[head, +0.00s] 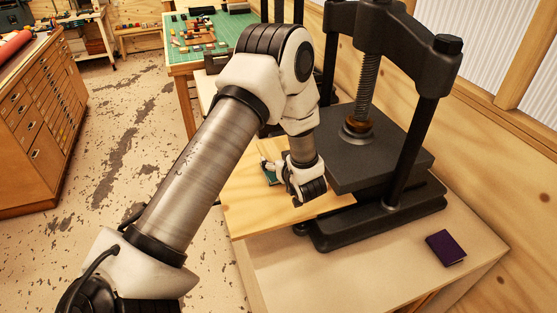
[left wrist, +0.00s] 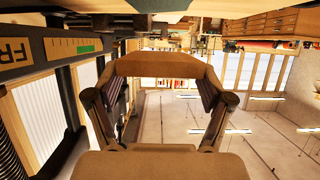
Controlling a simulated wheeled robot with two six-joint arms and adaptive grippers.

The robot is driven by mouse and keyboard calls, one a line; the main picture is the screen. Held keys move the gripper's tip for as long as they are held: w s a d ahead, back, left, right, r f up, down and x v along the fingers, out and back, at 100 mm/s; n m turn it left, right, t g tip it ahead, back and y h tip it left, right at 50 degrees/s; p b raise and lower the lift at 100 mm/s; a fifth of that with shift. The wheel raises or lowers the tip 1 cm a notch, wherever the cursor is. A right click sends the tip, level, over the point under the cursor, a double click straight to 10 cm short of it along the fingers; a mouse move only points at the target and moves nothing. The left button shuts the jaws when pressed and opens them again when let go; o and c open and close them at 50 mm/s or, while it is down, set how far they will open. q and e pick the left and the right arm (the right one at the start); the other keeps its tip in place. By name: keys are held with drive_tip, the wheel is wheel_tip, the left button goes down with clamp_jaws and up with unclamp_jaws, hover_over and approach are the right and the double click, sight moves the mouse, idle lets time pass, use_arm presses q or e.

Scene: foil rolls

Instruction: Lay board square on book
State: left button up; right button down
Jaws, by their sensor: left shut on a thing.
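A flat pale wooden board (head: 262,212) lies level at the left front of the black press, its right end close to the press's base. My left gripper (head: 308,190) is at the board's upper face near its right end, shut, apparently on the board; the grip itself is hidden in the head view. In the left wrist view my left gripper's fingers (left wrist: 165,100) stand apart. A small dark purple book (head: 445,248) lies flat on the table, right of the press, apart from the board. My right gripper is not in view.
The black screw press (head: 380,150) with its thick plate stands just right of my gripper. A teal item (head: 270,174) shows partly behind the gripper. The pale tabletop (head: 330,270) in front is clear. A green-matted table (head: 215,35) stands behind, drawers (head: 40,120) at left.

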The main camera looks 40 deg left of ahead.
use_arm(q)
drive_tip(key=f+b, duration=0.2)
drive_tip(key=shift+s+d+f, duration=0.15)
drive_tip(key=shift+d+f, duration=0.05)
drive_tip(key=shift+f, duration=0.1)
drive_tip(key=shift+d+f+b, duration=0.15)
drive_tip(key=shift+f+b, duration=0.15)
drive_tip(key=shift+b, duration=0.25)
drive_tip(key=shift+r, duration=0.15)
drive_tip(key=shift+w+a+f, duration=0.2)
drive_tip(key=shift+f, duration=0.05)
drive_tip(key=shift+s+f, duration=0.15)
drive_tip(key=shift+d+f, duration=0.15)
drive_tip(key=shift+f, duration=0.05)
drive_tip(key=o, duration=1.2)
drive_tip(key=shift+s, duration=0.1)
